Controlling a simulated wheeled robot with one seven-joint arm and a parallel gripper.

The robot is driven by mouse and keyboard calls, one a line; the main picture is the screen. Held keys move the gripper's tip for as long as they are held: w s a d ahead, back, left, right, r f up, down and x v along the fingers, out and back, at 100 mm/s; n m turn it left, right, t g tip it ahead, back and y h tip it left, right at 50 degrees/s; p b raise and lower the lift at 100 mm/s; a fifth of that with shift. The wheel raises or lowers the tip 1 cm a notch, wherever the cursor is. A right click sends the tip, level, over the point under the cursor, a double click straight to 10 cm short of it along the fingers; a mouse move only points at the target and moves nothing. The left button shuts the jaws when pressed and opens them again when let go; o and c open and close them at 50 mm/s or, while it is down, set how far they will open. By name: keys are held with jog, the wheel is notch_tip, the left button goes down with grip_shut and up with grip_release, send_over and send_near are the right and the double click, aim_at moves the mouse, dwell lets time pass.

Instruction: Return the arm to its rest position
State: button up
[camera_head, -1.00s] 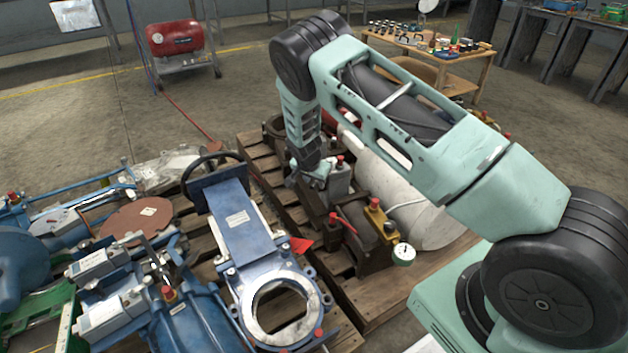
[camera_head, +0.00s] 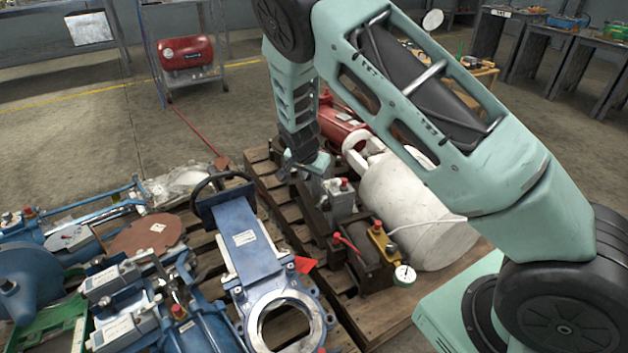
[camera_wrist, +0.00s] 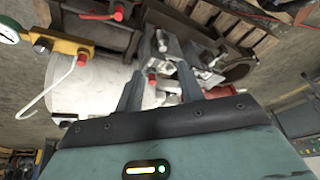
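My arm (camera_head: 430,150) rises from the lower right, bends over at the top of the head view and points down. My gripper (camera_head: 298,172) hangs above the wooden pallets, close to a grey valve body with a red cap (camera_head: 341,198). In the wrist view its two fingers (camera_wrist: 160,85) stand apart, with pallet parts showing between them. I see nothing held in it. Contact with the parts below cannot be told.
A white cylinder (camera_head: 405,205) and a red cylinder (camera_head: 340,128) lie on the right pallet. A blue gate valve with handwheel (camera_head: 245,245) and blue machinery fill the left pallet. A red tank (camera_head: 185,55) stands behind.

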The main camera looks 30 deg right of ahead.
jog(key=shift+s+a+r, duration=0.1)
jog(key=shift+a+r, duration=0.05)
jog(key=shift+r, duration=0.2)
dwell(0.3)
jog(key=s+a+r+n+g+y, duration=0.1)
jog(key=s+a+r+n+y, duration=0.1)
jog(key=s+a+r+n, duration=0.35)
jog(key=s+a+r+n+g+y, duration=0.1)
jog(key=s+a+r+n+y, duration=0.15)
jog(key=s+a+r, duration=0.6)
jog(key=s+a+r+n, duration=0.2)
jog(key=s+n, duration=0.2)
jog(key=s, duration=0.4)
jog(key=s+a+r+n+g, duration=0.15)
jog(key=s+n, duration=0.25)
jog(key=s, duration=0.4)
jog(key=s+a+r+n+t, duration=0.1)
jog(key=s+a+r+n, duration=0.15)
jog(key=s, duration=0.65)
notch_tip(320, 180, up, 28)
jog(key=p, duration=2.8)
jog(key=shift+w+d+f+n, duration=0.15)
jog(key=shift+w+n, duration=0.15)
jog(key=shift+n, duration=0.05)
